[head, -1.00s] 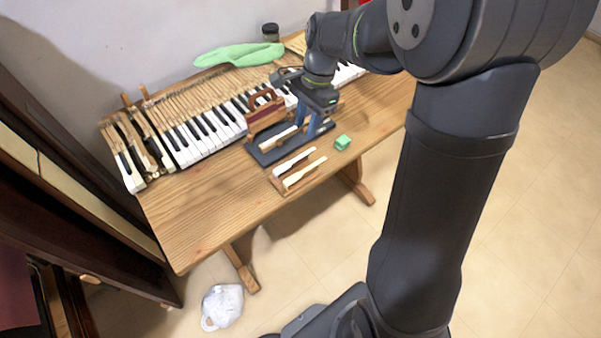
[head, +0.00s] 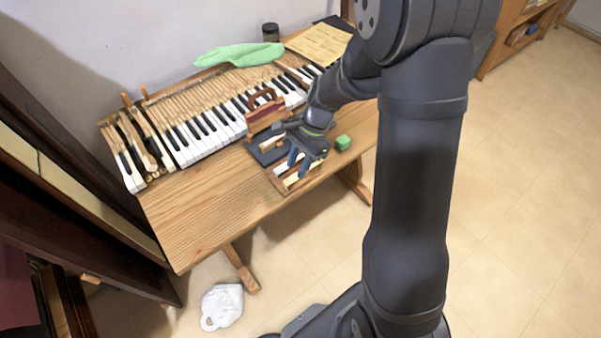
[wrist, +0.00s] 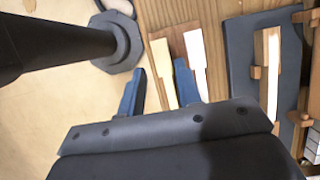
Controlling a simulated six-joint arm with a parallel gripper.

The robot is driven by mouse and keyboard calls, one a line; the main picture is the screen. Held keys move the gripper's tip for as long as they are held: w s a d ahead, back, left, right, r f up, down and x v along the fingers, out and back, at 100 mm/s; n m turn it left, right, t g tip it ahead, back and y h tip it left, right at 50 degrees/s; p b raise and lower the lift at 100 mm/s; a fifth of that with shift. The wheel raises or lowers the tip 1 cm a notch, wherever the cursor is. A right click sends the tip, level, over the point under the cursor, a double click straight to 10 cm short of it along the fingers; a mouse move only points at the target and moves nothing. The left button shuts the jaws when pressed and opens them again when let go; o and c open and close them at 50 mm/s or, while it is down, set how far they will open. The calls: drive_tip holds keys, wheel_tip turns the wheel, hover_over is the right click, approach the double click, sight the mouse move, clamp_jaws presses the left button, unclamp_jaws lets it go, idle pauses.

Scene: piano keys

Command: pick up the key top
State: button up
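Two pale key tops lie side by side on a small brown wooden holder (head: 285,188) near the table's front edge. In the wrist view, the cream key top (wrist: 162,72) is on the left and the white key top (wrist: 196,60) on the right. My gripper (head: 298,162) is over this holder and partly hides both pieces in the head view. In the wrist view, my gripper (wrist: 159,88) is open, its blue fingers apart. The cream key top shows between the fingers; the white one is outside, beyond the right finger. I cannot tell the fingers' height above the wood.
A dark tray (wrist: 240,50) with a wooden key (wrist: 268,70) is beside the holder. A green block (head: 343,142) sits to the right. A handled wooden box (head: 264,117) and the keyboard (head: 205,130) are behind. The table (head: 200,215) is clear at front left.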

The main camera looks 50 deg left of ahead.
sight(288, 181)
drive_tip(key=x, duration=0.5)
drive_tip(key=shift+s+a+r, duration=0.1)
drive_tip(key=shift+s, duration=0.3)
drive_tip(key=shift+c, duration=0.2)
clamp_jaws()
drive_tip(key=shift+r, duration=0.1)
